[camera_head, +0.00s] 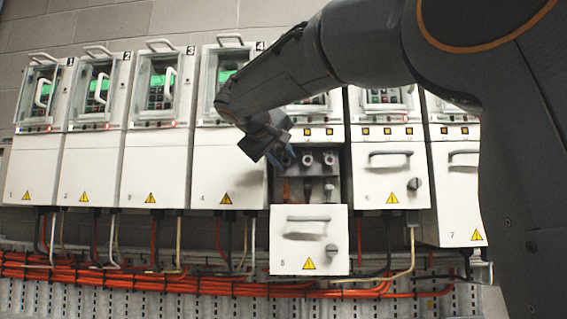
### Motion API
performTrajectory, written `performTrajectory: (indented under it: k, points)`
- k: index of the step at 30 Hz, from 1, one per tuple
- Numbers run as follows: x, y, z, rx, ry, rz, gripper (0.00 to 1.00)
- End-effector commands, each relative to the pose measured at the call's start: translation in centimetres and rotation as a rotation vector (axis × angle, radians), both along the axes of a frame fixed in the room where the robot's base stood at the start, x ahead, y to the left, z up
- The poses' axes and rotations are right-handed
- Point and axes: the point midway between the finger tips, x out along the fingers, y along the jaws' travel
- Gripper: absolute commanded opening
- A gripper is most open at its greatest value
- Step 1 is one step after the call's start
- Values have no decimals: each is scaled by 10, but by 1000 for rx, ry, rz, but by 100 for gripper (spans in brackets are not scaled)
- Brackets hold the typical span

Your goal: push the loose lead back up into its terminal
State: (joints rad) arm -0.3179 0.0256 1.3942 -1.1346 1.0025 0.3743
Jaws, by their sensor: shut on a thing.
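Drive 5 has its front cover (309,240) hanging low, so its terminal bay (335,172) is open. Inside, two round terminals, one in the middle (308,159) and one at right (328,159), show in a row. Dark lead ends stand below them. An orange-brown lead (287,190) shows at the left of the bay, under my gripper. My gripper (282,157) is at the upper left of the bay, tilted down to the right, and shut on what appears to be the loose lead. Its fingers hide the left terminal and the lead's tip, so contact between them cannot be told.
Closed drives stand on both sides, including drive 4 (228,170) and drive 6 (390,178) with its protruding handle. The lowered cover's handle also sticks out. Orange cables (130,280) run along a perforated tray below. My arm covers the upper right.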

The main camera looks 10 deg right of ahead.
Motion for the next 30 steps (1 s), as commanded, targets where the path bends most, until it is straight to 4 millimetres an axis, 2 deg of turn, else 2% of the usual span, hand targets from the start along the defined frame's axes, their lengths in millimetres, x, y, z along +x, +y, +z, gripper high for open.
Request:
performTrajectory:
  k: [12, 29, 30]
  points:
    - [1, 1, -3, -191, 63, 0, 0]
    - [1, 1, -2, -221, 73, 1, 0]
    - [0, 1, -2, -221, 73, 1, 29]
